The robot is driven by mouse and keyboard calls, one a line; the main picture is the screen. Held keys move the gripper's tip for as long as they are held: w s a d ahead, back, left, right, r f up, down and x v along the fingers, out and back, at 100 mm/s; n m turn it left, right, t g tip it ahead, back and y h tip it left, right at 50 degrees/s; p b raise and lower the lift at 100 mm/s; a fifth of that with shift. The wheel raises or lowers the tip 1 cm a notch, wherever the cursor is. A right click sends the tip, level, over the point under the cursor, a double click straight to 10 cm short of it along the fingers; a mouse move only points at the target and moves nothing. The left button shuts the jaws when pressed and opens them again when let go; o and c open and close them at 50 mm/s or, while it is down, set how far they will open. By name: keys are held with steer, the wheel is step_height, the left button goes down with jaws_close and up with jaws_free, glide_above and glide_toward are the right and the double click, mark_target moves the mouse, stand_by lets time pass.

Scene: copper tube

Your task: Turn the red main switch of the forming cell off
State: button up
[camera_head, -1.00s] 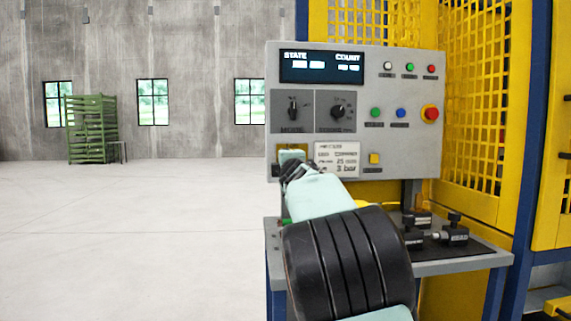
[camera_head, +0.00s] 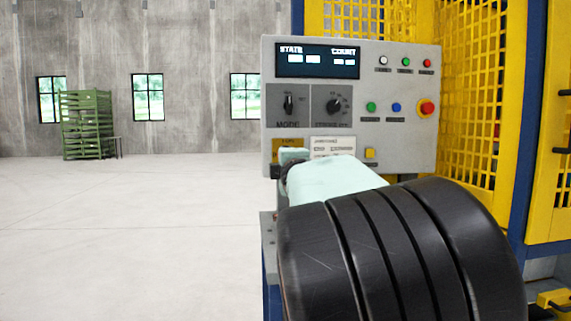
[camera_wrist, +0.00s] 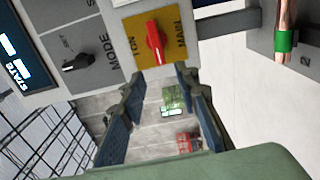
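The red main switch (camera_wrist: 154,42) sits on a yellow plate (camera_wrist: 176,22) marked ON and MAIN in the wrist view. Its handle lies roughly along the picture's vertical, pointing between my fingers. My gripper (camera_wrist: 158,75) is open, with one dark fingertip on each side just short of the handle's near end. I cannot tell whether either finger touches it. In the head view a strip of the yellow plate (camera_head: 288,143) shows at the panel's lower left. My arm and gripper hide the red handle there.
The grey control panel (camera_head: 395,150) carries a display (camera_head: 317,61), a MODE knob (camera_head: 289,103), several buttons and a red emergency stop (camera_head: 427,107). A copper tube (camera_wrist: 285,15) with a green band shows at the wrist view's right. Yellow mesh guarding stands behind; open floor lies left.

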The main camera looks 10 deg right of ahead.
steer(key=shift+s, duration=1.25)
